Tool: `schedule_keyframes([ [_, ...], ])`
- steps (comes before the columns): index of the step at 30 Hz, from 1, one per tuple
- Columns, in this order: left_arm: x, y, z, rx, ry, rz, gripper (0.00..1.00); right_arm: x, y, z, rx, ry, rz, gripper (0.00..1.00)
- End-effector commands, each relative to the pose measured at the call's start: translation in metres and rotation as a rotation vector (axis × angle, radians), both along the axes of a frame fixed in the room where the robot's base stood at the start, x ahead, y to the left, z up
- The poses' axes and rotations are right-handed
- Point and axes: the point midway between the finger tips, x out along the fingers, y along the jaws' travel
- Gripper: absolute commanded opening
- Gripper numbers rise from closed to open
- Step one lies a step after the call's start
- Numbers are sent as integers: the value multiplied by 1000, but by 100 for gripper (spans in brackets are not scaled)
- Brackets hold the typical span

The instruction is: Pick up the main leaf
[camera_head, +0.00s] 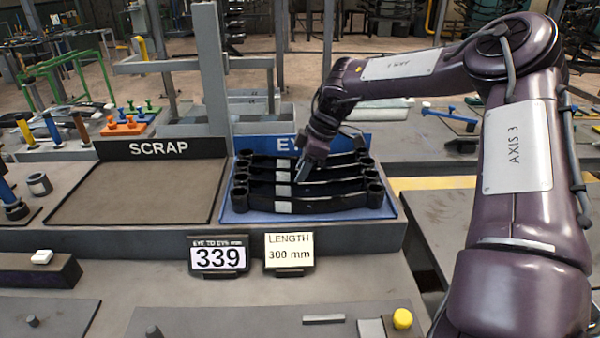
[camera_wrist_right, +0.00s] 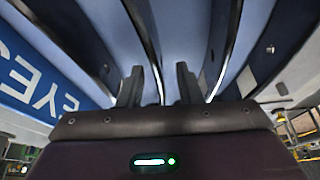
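Several black leaves with a rolled eye at each end lie side by side on the blue tray (camera_head: 236,216) marked EYE; the nearest leaf (camera_head: 320,203) shows most fully. My right gripper (camera_head: 304,172) points down at the middle of these leaves and hides part of them. In the right wrist view its two fingers (camera_wrist_right: 158,88) stand apart, with a dark leaf (camera_wrist_right: 145,35) running down between them. A gap shows beside that leaf, so no firm grip is visible. Which leaf it is cannot be told. My left gripper is not in view.
The SCRAP tray (camera_head: 135,192) on the left is empty. In front stand a display (camera_head: 218,257) reading 339 and a card (camera_head: 289,249) reading LENGTH 300 mm. A grey post (camera_head: 211,70) rises behind the trays. A yellow knob (camera_head: 402,318) is at the front.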

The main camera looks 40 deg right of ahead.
Motion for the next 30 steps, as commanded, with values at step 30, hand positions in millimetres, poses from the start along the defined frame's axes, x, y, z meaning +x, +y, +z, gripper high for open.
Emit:
schedule_keyframes([
  [30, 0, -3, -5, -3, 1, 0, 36, 3, 0, 55, -5, -11, 2, 0],
])
